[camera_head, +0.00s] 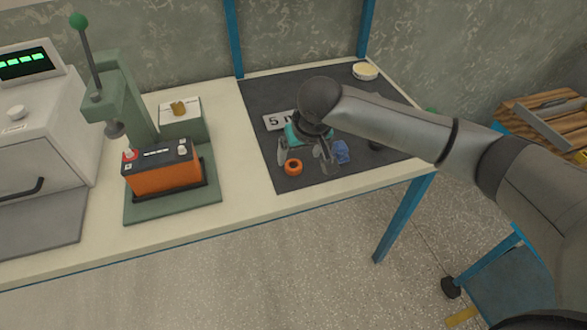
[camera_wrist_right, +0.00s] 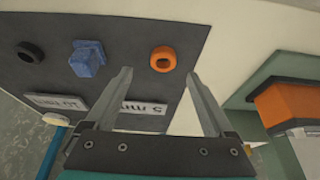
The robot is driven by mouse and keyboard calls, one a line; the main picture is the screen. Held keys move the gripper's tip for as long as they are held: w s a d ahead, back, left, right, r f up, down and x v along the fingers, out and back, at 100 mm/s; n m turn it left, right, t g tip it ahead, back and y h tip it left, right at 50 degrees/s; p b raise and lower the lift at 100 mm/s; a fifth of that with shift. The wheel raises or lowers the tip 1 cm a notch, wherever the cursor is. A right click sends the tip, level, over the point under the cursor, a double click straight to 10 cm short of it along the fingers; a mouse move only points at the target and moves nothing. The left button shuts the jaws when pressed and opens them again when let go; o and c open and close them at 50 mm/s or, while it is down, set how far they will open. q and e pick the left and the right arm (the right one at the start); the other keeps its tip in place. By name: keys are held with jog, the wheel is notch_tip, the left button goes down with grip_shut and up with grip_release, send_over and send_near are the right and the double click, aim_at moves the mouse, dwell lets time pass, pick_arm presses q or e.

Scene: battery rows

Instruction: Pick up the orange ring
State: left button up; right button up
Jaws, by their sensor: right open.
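The orange ring (camera_head: 293,167) lies flat on the dark mat (camera_head: 262,95) near its front edge. In the right wrist view the orange ring (camera_wrist_right: 163,58) sits ahead of the fingertips, between their lines. My right gripper (camera_head: 308,155) is above the mat, just right of the ring in the head view, with its fingers apart and nothing between them. It also shows in the right wrist view (camera_wrist_right: 158,75). My left gripper is in neither view.
A blue block (camera_head: 341,152) and a black ring (camera_wrist_right: 28,52) lie on the mat near the orange ring. A number plate (camera_head: 277,121) is partly hidden by my arm. A press (camera_head: 118,100) with an orange battery (camera_head: 163,175) stands to the left. A round pale tin (camera_head: 365,70) is at the back.

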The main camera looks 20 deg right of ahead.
aim_at(296, 170)
jog(key=b+x, duration=0.1)
jog(key=x, duration=0.2)
jog(key=shift+a+f+b, duration=0.2)
jog(key=shift+f+b, duration=0.2)
jog(key=shift+w+f, duration=0.25)
jog(key=shift+f, duration=0.35)
jog(key=c, duration=0.8)
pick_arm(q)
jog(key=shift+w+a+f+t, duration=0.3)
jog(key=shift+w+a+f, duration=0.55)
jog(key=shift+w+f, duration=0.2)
pick_arm(e)
grip_shut()
